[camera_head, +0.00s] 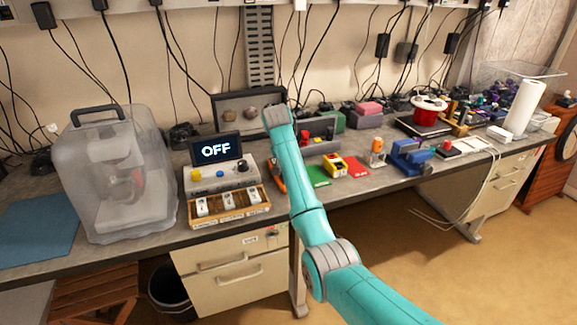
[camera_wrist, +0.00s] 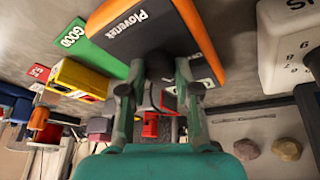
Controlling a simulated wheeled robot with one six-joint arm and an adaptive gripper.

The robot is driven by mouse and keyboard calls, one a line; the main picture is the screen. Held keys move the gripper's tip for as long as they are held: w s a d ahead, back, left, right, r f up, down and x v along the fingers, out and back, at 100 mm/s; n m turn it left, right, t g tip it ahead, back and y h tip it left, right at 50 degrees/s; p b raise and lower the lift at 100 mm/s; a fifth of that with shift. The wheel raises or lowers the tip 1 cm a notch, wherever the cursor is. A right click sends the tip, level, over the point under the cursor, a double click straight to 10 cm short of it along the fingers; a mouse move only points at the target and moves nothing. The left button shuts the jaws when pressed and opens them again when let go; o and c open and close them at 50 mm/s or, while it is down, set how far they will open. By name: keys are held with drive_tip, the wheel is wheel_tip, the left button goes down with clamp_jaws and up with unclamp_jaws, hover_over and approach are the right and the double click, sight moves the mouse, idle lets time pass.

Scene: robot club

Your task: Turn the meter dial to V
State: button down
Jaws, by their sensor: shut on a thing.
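The meter, an orange-edged dark device marked "Plovernik" (camera_wrist: 150,28), lies on the bench, large at the top of the wrist view. Only a sliver of its orange edge (camera_head: 278,172) shows beside my arm in the head view. My gripper (camera_wrist: 159,88) is over the meter's face, its fingers closed around the dial. The dial is mostly hidden between the fingers, so I cannot read its pointer. My arm hides the gripper in the head view. A dark screen (camera_head: 217,150) behind a grey console reads "OFF".
The grey console (camera_head: 222,180) with coloured knobs and a wooden tray of switches (camera_head: 229,208) stand left of my arm. A green "GOOD" card (camera_wrist: 85,42), a red card (camera_head: 357,166) and a yellow block (camera_head: 332,165) lie to the right. A clear-covered machine (camera_head: 105,190) stands far left.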

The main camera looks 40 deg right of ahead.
idle(0.3)
drive_tip(key=c, duration=0.8)
unclamp_jaws()
drive_tip(key=shift+r, duration=0.1)
drive_tip(key=v, duration=1.1)
drive_tip(key=shift+a+r, duration=0.2)
drive_tip(key=shift+r, duration=0.15)
